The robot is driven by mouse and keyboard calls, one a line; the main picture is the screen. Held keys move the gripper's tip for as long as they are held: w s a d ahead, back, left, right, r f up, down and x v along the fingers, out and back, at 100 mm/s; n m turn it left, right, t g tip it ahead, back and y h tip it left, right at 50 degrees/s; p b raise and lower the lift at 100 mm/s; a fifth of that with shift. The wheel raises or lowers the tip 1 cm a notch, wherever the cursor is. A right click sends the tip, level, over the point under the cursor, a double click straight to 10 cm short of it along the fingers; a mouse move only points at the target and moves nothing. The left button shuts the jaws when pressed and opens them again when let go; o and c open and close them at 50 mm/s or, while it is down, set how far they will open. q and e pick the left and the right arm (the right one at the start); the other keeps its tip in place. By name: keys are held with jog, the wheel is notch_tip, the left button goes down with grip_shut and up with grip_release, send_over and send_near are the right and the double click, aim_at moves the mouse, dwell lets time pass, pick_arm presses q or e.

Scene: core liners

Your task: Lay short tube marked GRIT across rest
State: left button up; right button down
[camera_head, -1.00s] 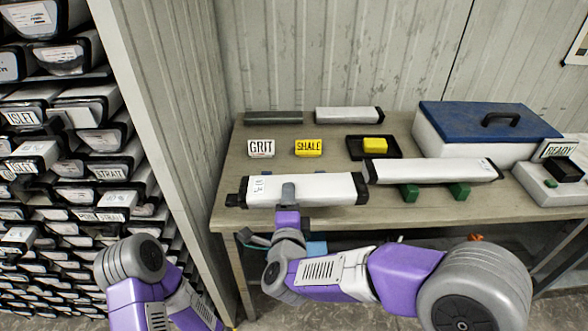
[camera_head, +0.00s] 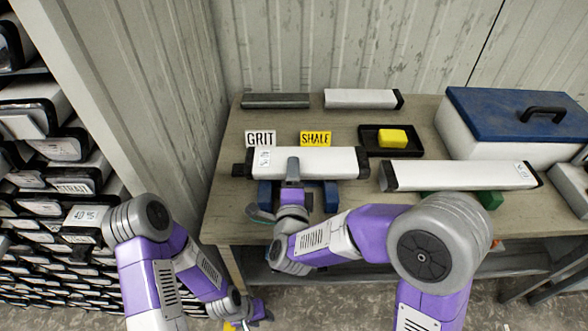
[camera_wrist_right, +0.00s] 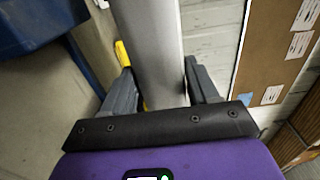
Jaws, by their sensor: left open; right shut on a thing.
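A white tube (camera_head: 325,162) with black ends lies level near the table's front edge in the head view; the writing on its label is too small to read. My right gripper (camera_head: 293,170) is shut on it near its middle. In the right wrist view the tube (camera_wrist_right: 150,45) runs between both fingers. A blue rest (camera_head: 331,197) shows under and in front of the tube. I cannot tell whether the tube touches it. A GRIT sign (camera_head: 260,138) stands behind the tube's left end. My left gripper (camera_head: 250,318) is low, below the table front, open and empty.
A longer white tube (camera_head: 460,175) lies on green supports to the right. Behind are a yellow SHALE sign (camera_head: 315,138), a black tray (camera_head: 368,144) with a yellow block (camera_head: 392,138), a grey tube (camera_head: 275,101), another white tube (camera_head: 362,98) and a blue-lidded box (camera_head: 520,120).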

jog(key=shift+w+f+b, duration=0.1)
jog(key=shift+f+b, duration=0.55)
jog(key=shift+f, duration=1.8)
jog(key=shift+r, duration=0.1)
jog(key=shift+f+b, duration=0.2)
jog(key=shift+b, duration=0.1)
jog(key=shift+c, duration=1.4)
grip_release()
jog(key=shift+f, duration=0.1)
